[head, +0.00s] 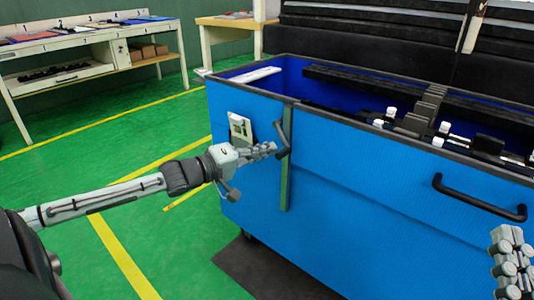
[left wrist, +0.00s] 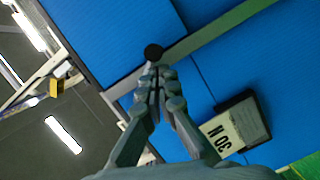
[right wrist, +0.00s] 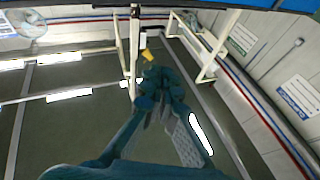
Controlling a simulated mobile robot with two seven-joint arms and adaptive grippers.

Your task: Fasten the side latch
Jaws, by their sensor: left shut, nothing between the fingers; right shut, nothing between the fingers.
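The blue bin (head: 350,190) has a grey-green vertical strip (head: 286,185) on its side. A dark bent latch lever (head: 283,138) sits on the strip near the rim. My left gripper (head: 273,149) is shut and empty, its tips close beside the lever. In the left wrist view the left gripper (left wrist: 155,72) points at a dark round end (left wrist: 153,52) just beyond its tips; I cannot tell whether they touch. My right gripper (head: 504,236) is shut and empty in front of the bin at lower right; it also shows shut in the right wrist view (right wrist: 158,80).
A small plate with a dark block (head: 240,128) is fixed left of the strip; it shows in the left wrist view (left wrist: 235,130). A dark handle (head: 478,200) juts from the bin's right side. Black parts (head: 415,122) lie inside. Green floor is open at left.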

